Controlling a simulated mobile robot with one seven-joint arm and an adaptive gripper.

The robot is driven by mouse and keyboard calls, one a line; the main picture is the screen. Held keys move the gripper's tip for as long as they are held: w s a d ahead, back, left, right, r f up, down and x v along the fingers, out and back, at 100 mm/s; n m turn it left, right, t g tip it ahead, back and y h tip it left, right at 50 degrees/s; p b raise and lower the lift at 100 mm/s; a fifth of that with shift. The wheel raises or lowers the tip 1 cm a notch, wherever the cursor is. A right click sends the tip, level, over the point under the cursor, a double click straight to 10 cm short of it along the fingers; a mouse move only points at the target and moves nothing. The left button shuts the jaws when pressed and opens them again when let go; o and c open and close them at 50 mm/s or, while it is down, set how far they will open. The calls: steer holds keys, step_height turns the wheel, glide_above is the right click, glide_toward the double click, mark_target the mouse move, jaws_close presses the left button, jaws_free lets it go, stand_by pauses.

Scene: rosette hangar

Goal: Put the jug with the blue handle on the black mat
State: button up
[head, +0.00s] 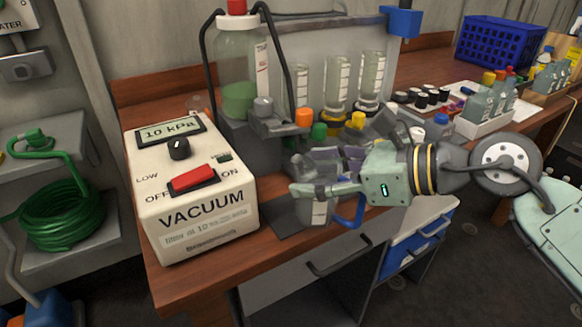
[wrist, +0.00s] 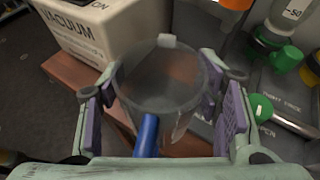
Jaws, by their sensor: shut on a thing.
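The clear jug (wrist: 168,78) with the blue handle (wrist: 147,134) stands between my gripper's purple finger pads in the wrist view. My gripper (head: 306,178) is shut on the jug, with a finger on each side of it. In the head view the lower jug (head: 319,212) and its blue handle (head: 350,212) show below my fingers; the rest is hidden by them. A dark patch that looks like the black mat (head: 282,218) lies at the bench's front edge, just left of the jug. I cannot tell whether the jug touches it.
A white vacuum unit (head: 190,200) stands close on the left. Behind are a filter stand with a green-liquid bottle (head: 240,75), graduated funnels (head: 336,82) and coloured caps. A white rack of bottles (head: 484,118) and a blue crate (head: 498,42) stand farther right.

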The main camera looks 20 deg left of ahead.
mark_target(301, 167)
steer(key=a, duration=0.2)
steer(key=a+p, duration=0.1)
steer(key=a, duration=0.1)
steer(key=shift+w, duration=0.2)
steer(key=shift+w+a+f, duration=0.1)
steer(key=shift+a+f, duration=0.25)
steer(key=shift+f, duration=0.45)
steer(key=shift+f, duration=0.15)
steer(key=o, duration=1.2)
steer(key=shift+r, duration=0.2)
steer(key=b+v, duration=0.2)
steer(key=v, duration=1)
steer(key=shift+d, duration=0.1)
